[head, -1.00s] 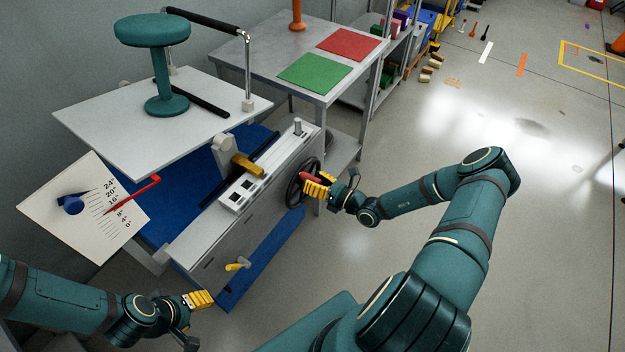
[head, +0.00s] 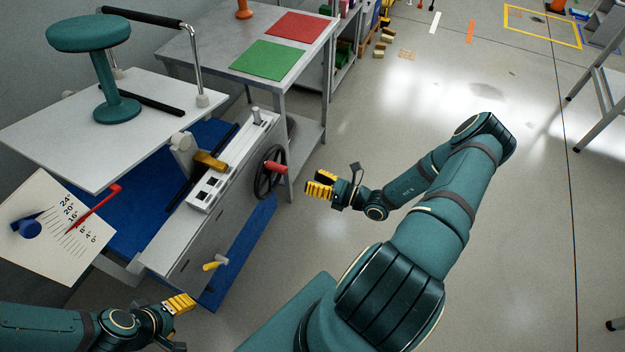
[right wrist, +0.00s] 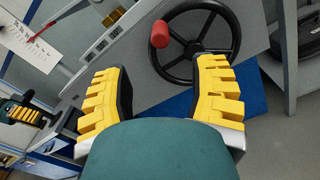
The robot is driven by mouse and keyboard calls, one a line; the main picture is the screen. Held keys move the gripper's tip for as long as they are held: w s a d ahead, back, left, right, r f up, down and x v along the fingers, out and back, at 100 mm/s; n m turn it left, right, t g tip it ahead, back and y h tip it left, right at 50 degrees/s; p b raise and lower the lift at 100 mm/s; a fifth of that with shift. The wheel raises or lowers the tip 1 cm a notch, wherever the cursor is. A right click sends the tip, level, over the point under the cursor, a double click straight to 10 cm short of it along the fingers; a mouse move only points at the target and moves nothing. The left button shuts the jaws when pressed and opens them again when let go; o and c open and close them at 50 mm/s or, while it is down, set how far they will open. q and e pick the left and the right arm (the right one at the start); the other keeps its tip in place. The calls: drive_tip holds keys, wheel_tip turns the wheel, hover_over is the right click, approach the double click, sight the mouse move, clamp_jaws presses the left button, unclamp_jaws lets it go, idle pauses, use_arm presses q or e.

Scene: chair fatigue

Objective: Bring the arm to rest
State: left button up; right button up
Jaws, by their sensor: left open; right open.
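My right gripper (head: 320,186) is open and empty, to the right of the black handwheel (head: 268,178) and apart from it. The handwheel has a red knob (head: 276,168) and sits on the side of the grey test machine. In the right wrist view the open yellow fingers (right wrist: 160,100) point toward the handwheel (right wrist: 196,72), with its red knob (right wrist: 160,34) beyond the fingertips. My left gripper (head: 180,304) is at the lower left, near the machine's front end and below the small yellow lever (head: 215,262). It holds nothing that I can see.
A teal stool (head: 112,105) stands on the machine's white platform (head: 60,120). An angle dial board (head: 55,230) with a red pointer is at the left. A grey table (head: 215,60) with green and red mats stands behind.

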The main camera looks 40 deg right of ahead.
idle(0.3)
drive_tip(key=s+a+f+n+g+y, duration=0.1)
drive_tip(key=s+a+n+g, duration=0.3)
drive_tip(key=a+n+g, duration=0.65)
drive_tip(key=s+a+f+n+g, duration=0.1)
drive_tip(key=s+a+n+g, duration=0.55)
drive_tip(key=a+n, duration=0.7)
drive_tip(key=w+a+r+n+t+h, duration=0.2)
drive_tip(key=w+a+r+n+h, duration=0.2)
drive_tip(key=n, duration=0.7)
drive_tip(key=shift+w+a, duration=0.15)
drive_tip(key=shift+a, duration=0.2)
drive_tip(key=shift+d, duration=0.1)
